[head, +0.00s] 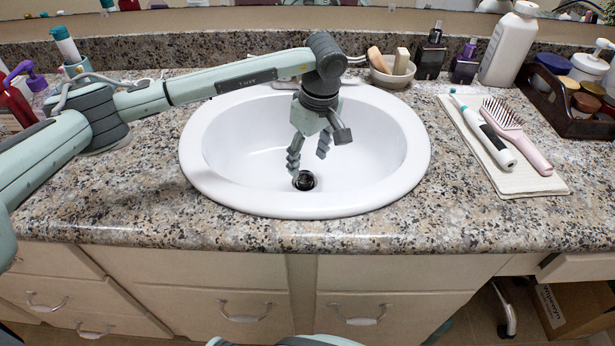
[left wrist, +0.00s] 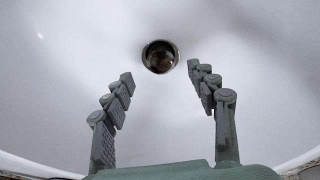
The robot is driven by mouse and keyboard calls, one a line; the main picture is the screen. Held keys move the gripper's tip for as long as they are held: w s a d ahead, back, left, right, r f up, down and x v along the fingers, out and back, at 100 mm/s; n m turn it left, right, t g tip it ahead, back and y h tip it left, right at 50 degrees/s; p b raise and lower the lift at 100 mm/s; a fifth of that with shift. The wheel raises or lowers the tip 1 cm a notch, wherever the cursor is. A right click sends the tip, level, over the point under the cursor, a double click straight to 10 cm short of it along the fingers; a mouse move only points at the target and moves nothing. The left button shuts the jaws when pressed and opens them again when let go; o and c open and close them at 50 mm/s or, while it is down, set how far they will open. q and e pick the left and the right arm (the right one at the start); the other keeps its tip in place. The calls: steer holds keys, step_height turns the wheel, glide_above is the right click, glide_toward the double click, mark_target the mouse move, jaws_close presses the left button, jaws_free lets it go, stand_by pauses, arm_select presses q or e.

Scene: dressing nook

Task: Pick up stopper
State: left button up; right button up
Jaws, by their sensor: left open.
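A dark round piece with a metal rim (head: 304,180) sits at the drain in the white sink basin (head: 225,150). It also shows in the left wrist view (left wrist: 160,57), beyond the fingertips. I take it for the stopper, but cannot tell a seated stopper from the drain opening. My left gripper (head: 308,163) points down into the basin, open and empty. In the left wrist view, its two fingers (left wrist: 160,75) stand apart with white basin between them, and the dark round piece lies just past the tips, apart from them.
The sink rim surrounds the gripper. Behind it are a soap dish (head: 390,72) and dark bottles (head: 431,52). At right, a hairbrush (head: 520,135) and a white-and-teal tool (head: 485,135) lie on a towel (head: 520,182). The front granite counter (head: 420,230) is clear.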

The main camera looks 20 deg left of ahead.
mark_target(304, 174)
arm_select(q)
steer(key=shift+w+a+f+p, duration=0.1)
steer(key=shift+a+f+p, duration=0.15)
steer(key=shift+f, duration=0.95)
steer(key=shift+w+a+f+p, duration=0.1)
steer(key=shift+a+f, duration=0.1)
steer(key=shift+f, duration=0.95)
steer(key=c, duration=1.2)
arm_select(e)
steer(key=f, duration=0.1)
steer(key=s+f, duration=0.1)
steer(key=f, duration=0.1)
steer(key=shift+s+d, duration=0.2)
arm_select(q)
steer(key=shift+r, duration=0.1)
